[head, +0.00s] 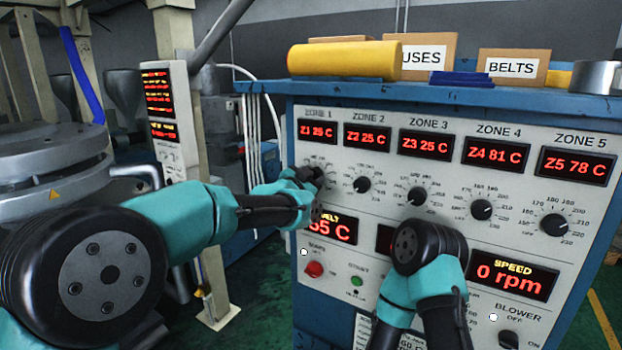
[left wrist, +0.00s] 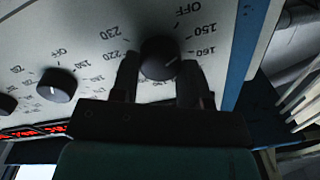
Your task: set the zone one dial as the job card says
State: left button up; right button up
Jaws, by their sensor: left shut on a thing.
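The zone one dial is a round black knob (left wrist: 160,56) on the grey panel, with a scale marked OFF, 150, 160, 220 and 230 around it. Its white pointer line faces the 150–160 side; I cannot tell the exact mark. My left gripper (head: 308,177) is shut on this dial, with a finger on either side in the left wrist view (left wrist: 160,82). In the head view the gripper mostly hides the dial. The zone one display (head: 318,131) reads about 25 C. A white printed sheet (head: 410,341) is low on the panel, mostly hidden. My right gripper is not in view.
The zone two dial (head: 362,184) is close to the right of my left gripper. My right arm crosses the lower panel. A red button (head: 314,269) and a green button (head: 357,281) are below. A yellow roll (head: 344,61) and boxes sit on top.

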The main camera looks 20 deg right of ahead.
pick_arm(q)
jog(key=m, duration=0.8)
jog(key=shift+f+m, duration=0.1)
jog(key=shift+m, duration=0.3)
jog(key=o, duration=0.9)
jog(key=shift+s, duration=0.1)
jog(key=v, duration=1.7)
jog(key=shift+a+f, duration=0.2)
jog(key=shift+a, duration=0.05)
